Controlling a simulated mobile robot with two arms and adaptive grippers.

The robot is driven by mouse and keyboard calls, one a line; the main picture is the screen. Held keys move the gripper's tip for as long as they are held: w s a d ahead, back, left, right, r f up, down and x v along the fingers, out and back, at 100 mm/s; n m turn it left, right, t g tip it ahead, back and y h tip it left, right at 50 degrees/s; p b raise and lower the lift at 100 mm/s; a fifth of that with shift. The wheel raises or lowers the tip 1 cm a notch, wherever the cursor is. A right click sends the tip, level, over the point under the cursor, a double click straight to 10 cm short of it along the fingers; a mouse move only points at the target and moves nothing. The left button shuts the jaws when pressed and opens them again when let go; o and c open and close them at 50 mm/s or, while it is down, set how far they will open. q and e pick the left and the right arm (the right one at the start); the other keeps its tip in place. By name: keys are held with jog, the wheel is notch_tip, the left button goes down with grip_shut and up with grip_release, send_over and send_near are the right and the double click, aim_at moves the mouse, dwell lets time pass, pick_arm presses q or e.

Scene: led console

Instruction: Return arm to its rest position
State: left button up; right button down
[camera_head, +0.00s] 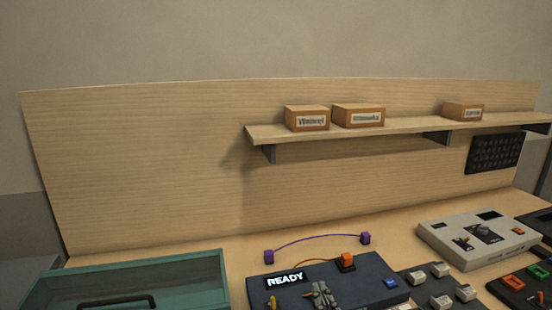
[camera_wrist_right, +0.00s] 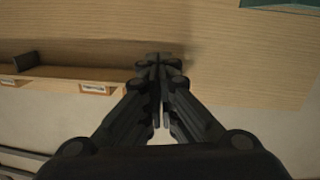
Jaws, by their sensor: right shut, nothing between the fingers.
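My right gripper (camera_head: 323,290) shows at the bottom middle of the head view, in front of a dark console (camera_head: 372,268). In the right wrist view the right gripper (camera_wrist_right: 160,58) has its fingertips together, with nothing between them. The console's lit display (camera_head: 285,279) reads READY. An orange block (camera_head: 347,261) sits at the console's back edge, and a blue button (camera_head: 391,283) is at its right. The gripper hides part of the console's front. My left gripper is in neither view.
A teal tray (camera_head: 130,268) with a dark handle is at the left. A purple cable (camera_head: 318,238) arcs behind the console. A grey box (camera_head: 477,240) and several switch panels stand at the right. A shelf (camera_head: 400,131) with labelled boxes is on the wooden back panel.

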jog(key=s+d+f+g, duration=0.2)
jog(key=s+f, duration=0.1)
jog(key=f, duration=0.2)
jog(key=s+d+f+m+g+h, duration=0.1)
jog(key=s+d+f+g, duration=0.1)
jog(key=s+d+f, duration=0.1)
jog(key=s+d+f+g+h, duration=0.1)
jog(key=s+d+f+g, duration=0.1)
jog(key=f, duration=0.5)
jog(key=shift+s+d+m+g, duration=0.15)
jog(key=shift+s+d+g, duration=0.1)
jog(key=shift+s, duration=0.35)
jog(key=shift+s+d+m+g, duration=0.15)
jog(key=shift+s+d, duration=0.05)
jog(key=shift+s, duration=0.35)
jog(key=s+d+f+g, duration=0.2)
jog(key=s+f+g, duration=0.15)
jog(key=s, duration=0.45)
jog(key=s+d+f+g, duration=0.25)
jog(key=s+f, duration=0.25)
jog(key=s, duration=0.4)
notch_tip(320, 180, down, 27)
jog(key=a+g+b, duration=0.1)
jog(key=g+b, duration=0.1)
jog(key=s+d+f+n+g+b, duration=0.1)
jog(key=s+d+f+b, duration=0.1)
jog(key=s+f, duration=1.5)
jog(key=shift+s+d+f+h, duration=0.35)
jog(key=shift+d+f, duration=0.1)
jog(key=shift+f, duration=0.4)
